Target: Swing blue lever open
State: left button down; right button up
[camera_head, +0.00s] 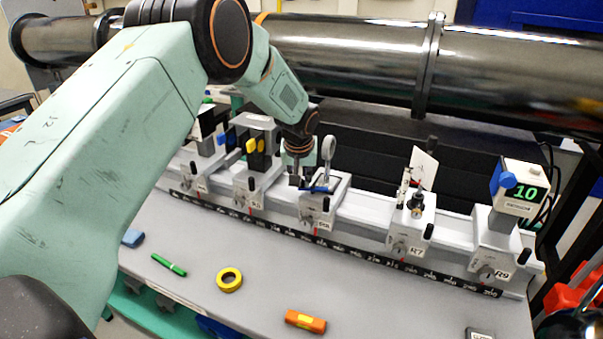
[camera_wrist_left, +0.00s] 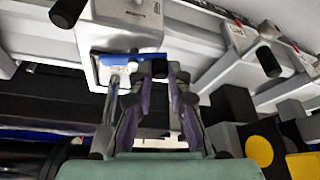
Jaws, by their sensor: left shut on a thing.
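The blue lever (camera_head: 322,188) lies across the top of the middle carriage (camera_head: 318,212) on the rail, beside a small upright post with a round lens. In the left wrist view the lever (camera_wrist_left: 122,58) runs sideways along the carriage's edge, and its right end is between my fingertips. My left gripper (camera_head: 302,181) reaches down from above onto that lever end. Its fingers (camera_wrist_left: 166,72) are shut on the lever in the left wrist view. The fingertips partly hide the gripped end. My right gripper is not seen.
Other carriages stand along the rail, one with yellow and black knobs (camera_head: 256,145), one with a white card (camera_head: 423,167), one with a green display (camera_head: 526,193). A large dark pipe (camera_head: 350,55) runs behind. Yellow tape (camera_head: 229,280), a green marker (camera_head: 169,265) and an orange block (camera_head: 305,321) lie in front.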

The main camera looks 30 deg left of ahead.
pick_arm(q)
jog(key=shift+w+a+r+m+h+p, duration=0.15)
jog(key=shift+m+p, duration=0.1)
jog(key=shift+m, duration=0.25)
jog(key=shift+w+a+m+h+p, duration=0.1)
jog(key=shift+w+m+h+p, duration=0.1)
jog(key=shift+m, duration=0.3)
jog(key=shift+w+m+t+h, duration=0.2)
jog(key=shift+m+t+h, duration=0.15)
jog(key=shift+m, duration=0.55)
jog(key=c, duration=1.7)
grip_release()
jog(key=o, duration=0.4)
jog(key=shift+s, duration=0.1)
jog(key=v, duration=1.2)
